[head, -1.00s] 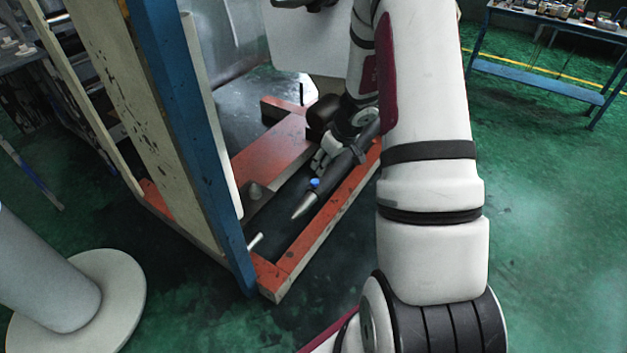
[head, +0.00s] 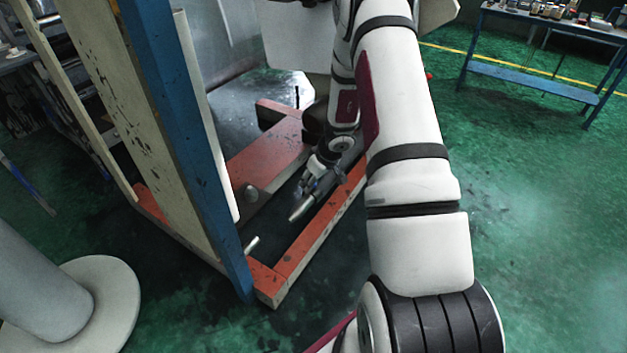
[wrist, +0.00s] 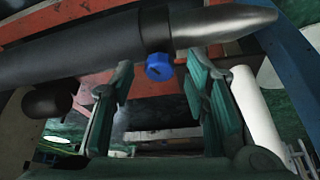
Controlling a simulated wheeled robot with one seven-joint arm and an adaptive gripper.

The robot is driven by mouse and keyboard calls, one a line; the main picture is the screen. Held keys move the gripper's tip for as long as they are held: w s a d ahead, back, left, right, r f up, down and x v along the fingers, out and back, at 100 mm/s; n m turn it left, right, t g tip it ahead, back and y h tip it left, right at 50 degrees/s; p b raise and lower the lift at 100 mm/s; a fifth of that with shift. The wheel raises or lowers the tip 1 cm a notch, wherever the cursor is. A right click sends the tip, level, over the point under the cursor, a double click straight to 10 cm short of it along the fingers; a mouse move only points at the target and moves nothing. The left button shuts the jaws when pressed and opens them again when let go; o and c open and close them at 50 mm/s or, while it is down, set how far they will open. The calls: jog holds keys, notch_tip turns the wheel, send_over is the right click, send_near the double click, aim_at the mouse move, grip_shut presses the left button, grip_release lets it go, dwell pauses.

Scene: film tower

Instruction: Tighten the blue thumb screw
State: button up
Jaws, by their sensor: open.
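The blue thumb screw (wrist: 159,67) sits on a dark collar around a grey pointed rod (wrist: 85,58), which runs across the top of the wrist view. My gripper (wrist: 165,85) is open, with one green-padded finger on each side of the screw in that view. Both fingers appear apart from the screw. In the head view my gripper (head: 313,183) is down beside the rod, whose pale pointed tip (head: 299,210) shows. The screw is mostly hidden behind the gripper there.
A red base frame (head: 315,232) lies around the rod near the floor. A blue upright post (head: 190,150) and a worn cream panel (head: 125,110) stand to the left. A blue bench (head: 535,80) is at the far right. Green floor (head: 545,220) on the right is clear.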

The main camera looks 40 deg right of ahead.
grip_shut()
jog(key=shift+f+m+b, duration=0.1)
jog(key=shift+m+b, duration=0.2)
jog(key=shift+b, duration=0.5)
